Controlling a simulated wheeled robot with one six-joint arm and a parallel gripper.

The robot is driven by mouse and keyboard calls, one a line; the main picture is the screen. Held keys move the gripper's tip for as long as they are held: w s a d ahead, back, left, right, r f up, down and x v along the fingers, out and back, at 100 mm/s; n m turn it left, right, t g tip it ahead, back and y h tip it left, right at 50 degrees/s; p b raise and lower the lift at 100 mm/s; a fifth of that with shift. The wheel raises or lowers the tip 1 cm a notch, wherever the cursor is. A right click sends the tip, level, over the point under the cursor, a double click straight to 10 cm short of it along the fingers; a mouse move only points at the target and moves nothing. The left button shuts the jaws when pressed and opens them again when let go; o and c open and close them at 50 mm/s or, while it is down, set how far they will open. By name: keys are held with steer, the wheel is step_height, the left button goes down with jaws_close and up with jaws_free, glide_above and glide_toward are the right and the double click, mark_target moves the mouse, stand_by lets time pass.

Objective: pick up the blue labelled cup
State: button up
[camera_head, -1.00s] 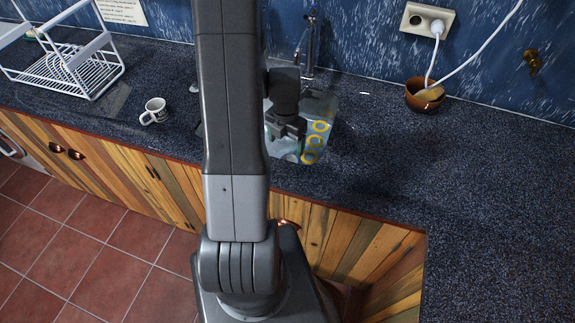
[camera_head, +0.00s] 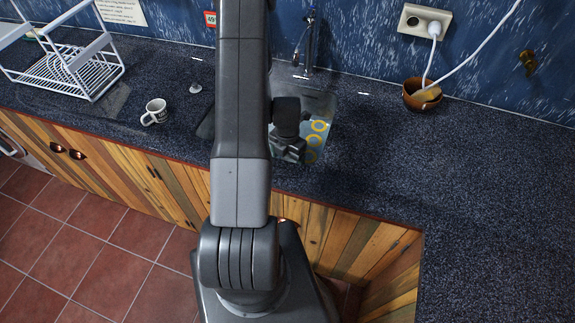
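A small white mug (camera_head: 155,111) with a dark printed mark stands upright on the dark speckled counter, left of my arm. I cannot tell whether the mark is a blue label, and no other clearly blue-labelled cup shows. My gripper (camera_head: 290,152) points down over the front part of the sink, well to the right of the mug and apart from it. Its fingers are small and dark, so I cannot tell whether they are open or shut. My arm hides part of the counter and the sink's left side.
The sink (camera_head: 325,104) shows a pale blue area with yellow rings. A tap (camera_head: 309,45) stands behind it. A white dish rack (camera_head: 75,68) is at the back left. A brown pot (camera_head: 421,94) stands at the back right, near a plugged socket. The right counter is clear.

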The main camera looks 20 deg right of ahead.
steer(key=shift+f, duration=0.45)
steer(key=shift+c, duration=0.4)
steer(key=c, duration=1)
steer(key=shift+c, duration=0.2)
steer(key=shift+r, duration=0.15)
